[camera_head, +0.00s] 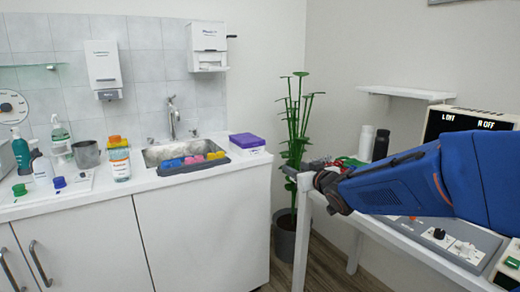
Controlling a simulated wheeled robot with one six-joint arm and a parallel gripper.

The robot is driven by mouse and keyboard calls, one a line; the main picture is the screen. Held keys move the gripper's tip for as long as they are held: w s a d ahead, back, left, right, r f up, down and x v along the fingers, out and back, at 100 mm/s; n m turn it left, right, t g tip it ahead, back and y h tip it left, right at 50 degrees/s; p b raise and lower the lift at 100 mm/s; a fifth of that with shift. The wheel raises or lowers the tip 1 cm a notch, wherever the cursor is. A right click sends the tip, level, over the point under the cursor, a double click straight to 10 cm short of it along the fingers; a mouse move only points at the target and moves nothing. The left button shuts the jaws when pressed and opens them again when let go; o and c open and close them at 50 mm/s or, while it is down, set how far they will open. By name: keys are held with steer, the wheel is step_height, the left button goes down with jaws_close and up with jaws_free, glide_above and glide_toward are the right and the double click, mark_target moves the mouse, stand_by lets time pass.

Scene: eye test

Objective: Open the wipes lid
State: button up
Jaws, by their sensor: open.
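I cannot tell for sure which item holds the wipes. A white box with a purple top (247,139) sits at the right end of the counter, and its top looks closed. A canister with an orange label and a yellow-orange cap (118,159) stands left of the sink, and its cap looks closed. My blue arm reaches in from the right. My gripper (328,188), dark and small, is open near the left corner of the white table, right of and apart from both items. Its fingers are hard to make out.
The sink (158,154) has a grey tray (190,168) of coloured items at its front. Bottles and a metal cup (87,154) stand to the left. A potted plant (285,232) stands between the counter and the white table (308,207). Devices crowd the table's right side.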

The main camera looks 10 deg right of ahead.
mark_target(257, 146)
steer(key=w+a+y, duration=0.1)
steer(key=w+a, duration=0.1)
steer(key=w, duration=0.4)
steer(key=w+a+n+y, duration=0.1)
steer(key=w+a, duration=0.2)
steer(key=w, duration=0.4)
steer(key=w+a+r+t+y, duration=0.1)
steer(key=w+a, duration=0.2)
steer(key=w, duration=0.4)
steer(key=shift+a+r+n+y, duration=0.1)
steer(key=shift+a+n+y, duration=0.1)
steer(key=shift+n+y, duration=0.1)
jaws_close()
